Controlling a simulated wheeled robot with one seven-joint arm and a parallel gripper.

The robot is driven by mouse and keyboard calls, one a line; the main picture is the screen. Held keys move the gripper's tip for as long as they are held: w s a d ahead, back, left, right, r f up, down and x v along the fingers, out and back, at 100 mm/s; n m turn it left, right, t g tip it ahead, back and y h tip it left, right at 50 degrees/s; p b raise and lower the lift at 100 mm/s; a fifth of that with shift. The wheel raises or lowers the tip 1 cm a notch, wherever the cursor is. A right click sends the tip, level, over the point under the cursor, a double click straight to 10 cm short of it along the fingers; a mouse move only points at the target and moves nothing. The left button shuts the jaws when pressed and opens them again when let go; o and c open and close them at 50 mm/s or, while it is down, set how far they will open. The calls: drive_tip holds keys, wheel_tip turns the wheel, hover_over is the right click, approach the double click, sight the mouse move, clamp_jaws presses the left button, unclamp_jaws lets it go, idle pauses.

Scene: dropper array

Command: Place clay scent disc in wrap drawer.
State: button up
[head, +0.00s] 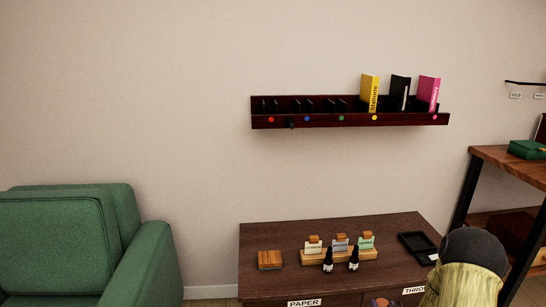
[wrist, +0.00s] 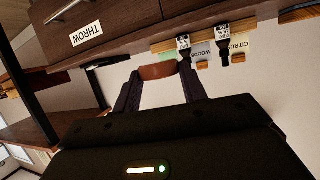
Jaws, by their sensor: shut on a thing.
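The clay scent disc (wrist: 157,71), reddish brown, shows in the wrist view between the two dark fingers of my gripper (wrist: 158,80). My gripper is shut on it and holds it by its sides, in front of the dark wood cabinet. In the head view my arm covers the lower right, and a small patch of blue and orange sits at the bottom edge, too cut off to make out. No drawer marked wrap is in view. The cabinet (head: 275,236) shows a PAPER label (head: 304,303) and a partly hidden THROW label (head: 413,290).
On the cabinet top stand a wooden rack (head: 340,255) with labelled bottles, two dark droppers (head: 328,260), a wooden block (head: 270,260) and a black tray (head: 418,245). A green armchair (head: 75,240) is at left, a shelf unit (head: 500,156) at right. A dark wall rack (head: 350,118) hangs above.

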drive_tip(key=w+a+f+n+y, duration=0.1)
drive_tip(key=a+f, duration=0.3)
drive_tip(key=a, duration=0.5)
drive_tip(key=w+a+f+n+y, duration=0.15)
drive_tip(key=a+f, duration=0.35)
drive_tip(key=a, duration=0.5)
drive_tip(key=s+r+p, duration=0.2)
drive_tip(key=r+p, duration=1.5)
drive_tip(key=r, duration=0.1)
drive_tip(key=s+r+p, duration=0.2)
drive_tip(key=r+p, duration=1.5)
drive_tip(key=r, duration=0.2)
drive_tip(key=shift+d+r+m+h+p, duration=0.25)
drive_tip(key=shift+m+h+p, duration=0.1)
drive_tip(key=shift+h, duration=0.1)
drive_tip(key=shift+f, duration=0.1)
drive_tip(key=s+f, duration=0.4)
drive_tip(key=f, duration=0.1)
drive_tip(key=shift+s+f, duration=0.15)
drive_tip(key=shift+f, duration=0.05)
